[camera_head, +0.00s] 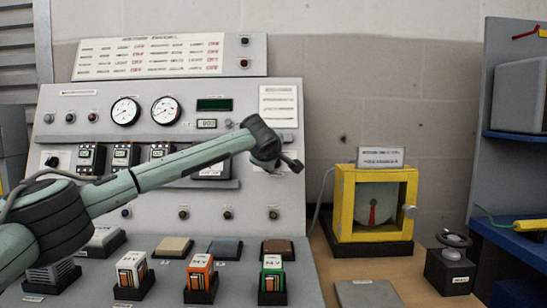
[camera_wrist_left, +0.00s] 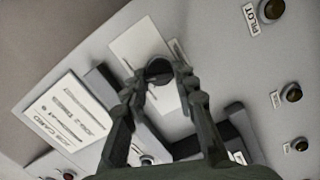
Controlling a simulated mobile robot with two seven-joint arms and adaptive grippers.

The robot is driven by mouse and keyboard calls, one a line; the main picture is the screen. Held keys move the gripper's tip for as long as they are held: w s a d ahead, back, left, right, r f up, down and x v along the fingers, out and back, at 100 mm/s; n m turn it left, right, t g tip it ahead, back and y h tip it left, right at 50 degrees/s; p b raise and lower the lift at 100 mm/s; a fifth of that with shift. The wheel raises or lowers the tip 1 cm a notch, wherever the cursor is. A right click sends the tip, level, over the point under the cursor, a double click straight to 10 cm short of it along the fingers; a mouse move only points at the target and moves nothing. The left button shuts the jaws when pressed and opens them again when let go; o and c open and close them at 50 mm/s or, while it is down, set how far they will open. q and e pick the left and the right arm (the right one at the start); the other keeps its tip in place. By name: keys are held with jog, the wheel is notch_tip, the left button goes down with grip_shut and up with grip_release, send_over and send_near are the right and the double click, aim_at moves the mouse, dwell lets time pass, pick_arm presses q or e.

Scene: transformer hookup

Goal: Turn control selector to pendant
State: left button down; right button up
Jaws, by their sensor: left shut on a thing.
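A dark round selector knob (camera_wrist_left: 158,66) sits on a white label plate (camera_wrist_left: 136,44) on the grey panel. It is between the fingertips of my left gripper (camera_wrist_left: 161,84), which is shut on it. The words on its plate cannot be read. In the head view my left gripper (camera_head: 291,163) is at the right edge of the grey control panel (camera_head: 255,92); the knob is hidden there behind the gripper and wrist. My right gripper is in neither view.
A job card (camera_wrist_left: 68,112) is beside the knob, and lamps with a PILOT label (camera_wrist_left: 250,18) are to the right. Small blocks in black holders, such as an orange one (camera_head: 200,272), stand below my arm. A yellow-framed gauge box (camera_head: 345,205) stands on the bench at right.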

pick_arm(q)
jog(key=shift+r+m+p, duration=0.1)
jog(key=shift+m+p, duration=0.85)
jog(key=shift+m, duration=0.95)
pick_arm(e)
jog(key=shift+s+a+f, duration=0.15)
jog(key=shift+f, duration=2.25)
pick_arm(q)
jog(key=c, duration=1.2)
grip_release()
jog(key=v, duration=1.2)
jog(key=shift+w+d+r, duration=0.1)
jog(key=shift+d+r, duration=0.05)
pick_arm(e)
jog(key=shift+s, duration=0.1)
